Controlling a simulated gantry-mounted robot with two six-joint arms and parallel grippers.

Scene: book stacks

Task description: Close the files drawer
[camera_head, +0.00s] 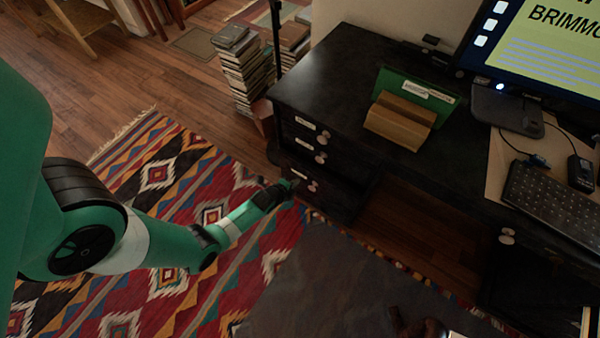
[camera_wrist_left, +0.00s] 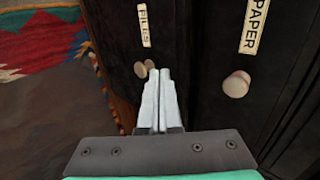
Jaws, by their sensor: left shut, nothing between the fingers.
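The files drawer (camera_head: 297,185) is the dark bottom drawer in the left stack of the black desk. Its FILES label (camera_wrist_left: 144,25) and round pale knob (camera_wrist_left: 141,70) show in the left wrist view. My left gripper (camera_head: 288,187) is low in front of this drawer. In the left wrist view its fingers (camera_wrist_left: 159,72) are shut and empty, with tips at the drawer front just beside the knob, partly covering it. I cannot tell whether they touch. How far the drawer stands out is hard to tell. My right gripper is not in view.
The paper drawer, with its knob (camera_wrist_left: 236,84), is just above the files drawer. The black desk (camera_head: 330,75) carries a green-and-wood holder (camera_head: 405,115), a monitor (camera_head: 545,45) and a keyboard (camera_head: 555,205). Book stacks (camera_head: 245,70) stand behind. A patterned rug (camera_head: 170,175) covers the floor.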

